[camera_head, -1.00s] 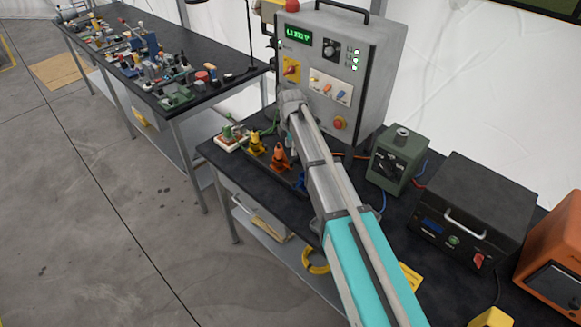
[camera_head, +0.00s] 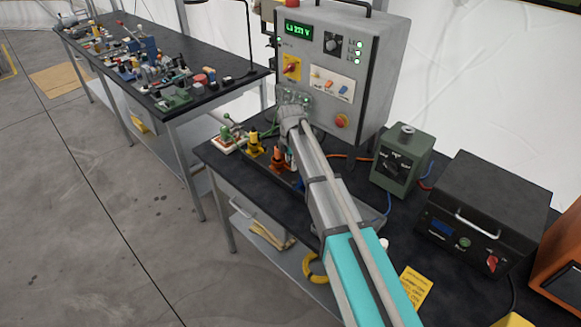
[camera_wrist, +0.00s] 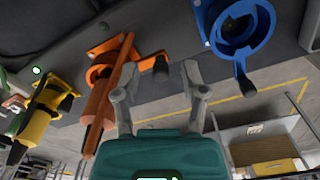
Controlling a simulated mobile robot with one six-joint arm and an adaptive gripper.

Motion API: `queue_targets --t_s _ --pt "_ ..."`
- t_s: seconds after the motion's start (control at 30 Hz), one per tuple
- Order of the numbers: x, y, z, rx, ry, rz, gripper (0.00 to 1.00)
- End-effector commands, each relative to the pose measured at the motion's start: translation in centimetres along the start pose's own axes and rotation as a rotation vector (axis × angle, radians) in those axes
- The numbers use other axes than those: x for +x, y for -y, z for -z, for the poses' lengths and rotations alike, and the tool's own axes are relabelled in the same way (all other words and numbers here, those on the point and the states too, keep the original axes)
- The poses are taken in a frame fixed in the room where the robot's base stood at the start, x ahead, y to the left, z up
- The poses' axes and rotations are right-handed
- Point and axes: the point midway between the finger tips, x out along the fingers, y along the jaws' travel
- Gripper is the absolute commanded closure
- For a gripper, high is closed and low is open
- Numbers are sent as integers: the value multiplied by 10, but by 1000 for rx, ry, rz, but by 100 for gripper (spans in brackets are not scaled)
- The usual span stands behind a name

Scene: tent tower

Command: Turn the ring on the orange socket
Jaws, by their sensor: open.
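The orange socket (camera_head: 277,158) stands on the bench in a row of coloured sockets, partly covered by my arm in the head view. In the wrist view the orange socket (camera_wrist: 108,75) is left of centre, with a long orange bar and a dark-tipped lever beside it. I cannot clearly make out its ring. My gripper (camera_wrist: 160,77) is open and empty, with its left finger close beside the orange parts; I cannot tell if they touch. The blue socket (camera_wrist: 238,28) is at the upper right, beyond the right finger. The head view hides my fingers behind my arm.
The yellow socket (camera_head: 254,146) and a green one (camera_head: 228,133) stand left of the orange socket. A grey control cabinet (camera_head: 375,75) rises behind the row. A green box (camera_head: 402,160) and a black unit (camera_head: 485,215) stand to the right. The floor at left is clear.

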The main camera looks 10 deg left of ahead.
Motion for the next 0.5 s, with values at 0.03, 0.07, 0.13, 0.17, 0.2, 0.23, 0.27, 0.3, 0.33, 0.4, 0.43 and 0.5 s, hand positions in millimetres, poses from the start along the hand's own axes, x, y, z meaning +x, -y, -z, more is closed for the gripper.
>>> queue_targets --t_s 0.03,0.07,0.13,0.17,0.2,0.23,0.27,0.3,0.33,0.4,0.43,0.5 --pt "4 0 0 0 0 0 45" --pt "5 0 0 0 0 0 45" --pt "6 0 0 0 0 0 45" --pt "6 0 0 0 0 0 45" --pt "6 0 0 0 0 0 45" --pt "6 0 0 0 0 0 45" --pt "6 0 0 0 0 0 45" --pt "6 0 0 0 0 0 45" --pt "6 0 0 0 0 0 45" --pt "6 0 0 0 0 0 45" --pt "6 0 0 0 0 0 45" --pt "6 0 0 0 0 0 45"
